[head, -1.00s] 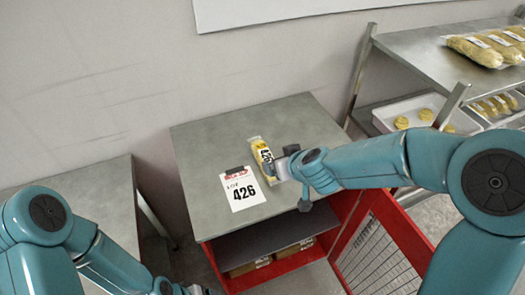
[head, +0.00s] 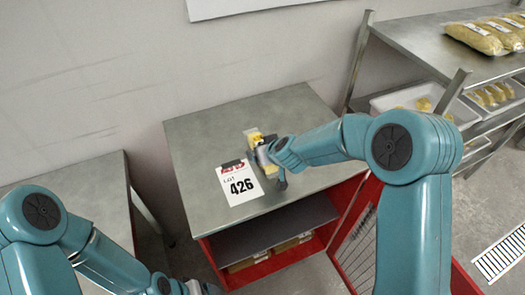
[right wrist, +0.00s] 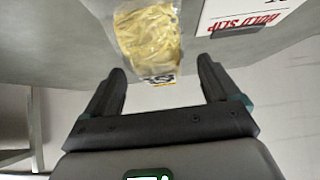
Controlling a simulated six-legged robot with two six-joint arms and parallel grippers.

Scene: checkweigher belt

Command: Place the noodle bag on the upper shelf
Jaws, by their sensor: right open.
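The noodle bag (head: 254,134), yellow in clear film, lies on the grey top of the red cabinet (head: 205,130). My right gripper (head: 266,153) is over its near end and hides much of it in the head view. In the right wrist view the bag (right wrist: 148,38) lies just beyond the open fingertips of the right gripper (right wrist: 163,75), with nothing held between them. The upper shelf (head: 415,45) of a metal rack is at the upper right and carries noodle bags (head: 475,38). My left gripper (head: 200,288) is at the bottom edge, mostly cut off.
A white hold slip marked 426 (head: 240,184) lies left of the bag; it also shows in the right wrist view (right wrist: 225,22). A tray (head: 398,98) with yellow portions is on the rack's lower shelf. Another grey table (head: 105,190) stands left. The cabinet door is open.

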